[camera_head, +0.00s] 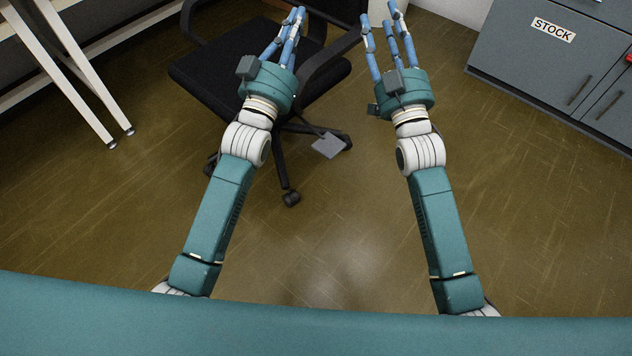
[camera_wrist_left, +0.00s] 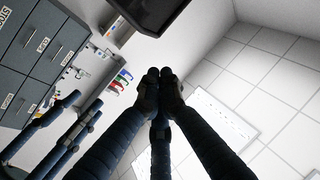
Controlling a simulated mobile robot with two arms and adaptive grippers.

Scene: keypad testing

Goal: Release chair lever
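The black office chair (camera_head: 215,75) stands on the floor beyond my left arm. A flat grey paddle (camera_head: 328,146), which looks like the chair lever, sticks out from under the seat on a thin dark rod. My left gripper (camera_head: 294,14) is above the seat, apart from the paddle. Its fingertips meet in the left wrist view (camera_wrist_left: 158,78), with nothing seen between them. My right gripper (camera_head: 383,18) is to the right of the chair, its fingers spread and empty. Part of the seat and armrest is hidden behind my left gripper.
A grey cabinet (camera_head: 550,60) labelled STOCK stands at the right. White table legs (camera_head: 75,75) are at the left. The wooden floor (camera_head: 330,230) between my arms is clear. A dark object (camera_wrist_left: 150,14) shows at the top of the left wrist view.

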